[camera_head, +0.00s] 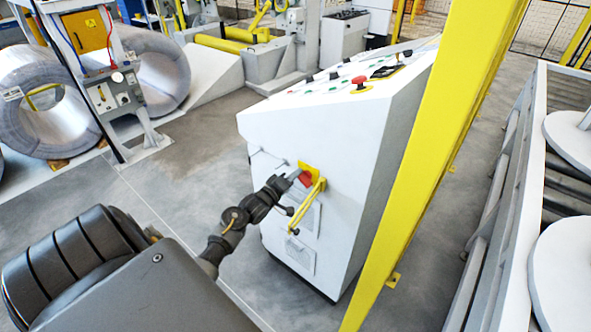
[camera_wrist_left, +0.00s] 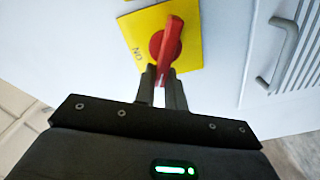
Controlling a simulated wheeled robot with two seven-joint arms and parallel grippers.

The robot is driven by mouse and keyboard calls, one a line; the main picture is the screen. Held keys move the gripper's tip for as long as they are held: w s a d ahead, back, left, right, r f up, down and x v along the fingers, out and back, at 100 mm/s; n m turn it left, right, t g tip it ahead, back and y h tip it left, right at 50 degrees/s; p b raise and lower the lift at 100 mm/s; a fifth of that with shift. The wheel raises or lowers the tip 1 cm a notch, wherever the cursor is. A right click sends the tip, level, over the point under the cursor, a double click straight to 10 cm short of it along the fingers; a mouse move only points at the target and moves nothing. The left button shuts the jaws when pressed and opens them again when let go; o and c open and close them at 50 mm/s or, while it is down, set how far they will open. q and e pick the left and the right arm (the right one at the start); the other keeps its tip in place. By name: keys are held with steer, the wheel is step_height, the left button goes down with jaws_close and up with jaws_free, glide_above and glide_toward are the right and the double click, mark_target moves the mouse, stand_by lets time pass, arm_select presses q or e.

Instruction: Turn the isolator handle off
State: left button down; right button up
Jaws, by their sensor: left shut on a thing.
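The red isolator handle (camera_head: 305,179) sits on a yellow plate (camera_head: 313,170) on the side of the white control cabinet. In the left wrist view the handle (camera_wrist_left: 172,40) is a red bar on a round red hub. It lies slightly slanted across the yellow plate (camera_wrist_left: 192,52), where the letters "ON" show left of the hub. My left gripper (camera_head: 296,180) reaches the handle from the left. In the left wrist view my left gripper (camera_wrist_left: 164,82) has its two dark fingers on either side of the bar's near end, shut on it. My right gripper is not in view.
The white cabinet (camera_head: 330,140) has a sloped top with a red mushroom button (camera_head: 361,83). A yellow bar (camera_head: 307,207) sticks out below the isolator. A yellow post (camera_head: 430,170) stands close right of the cabinet. Steel coils (camera_head: 45,125) lie at the far left.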

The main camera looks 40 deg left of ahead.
arm_select(q)
steer(key=shift+a+f+n+p, duration=0.1)
steer(key=shift+f+n+p, duration=0.2)
steer(key=shift+n+p, duration=0.75)
steer(key=shift+f+n+p, duration=0.3)
steer(key=shift+n+p, duration=0.1)
steer(key=shift+n, duration=1.25)
steer(key=c, duration=1.5)
jaws_free()
steer(key=shift+f, duration=0.1)
steer(key=shift+o, duration=0.2)
steer(key=s+b, duration=0.1)
steer(key=s, duration=0.9)
steer(key=shift+s, duration=0.4)
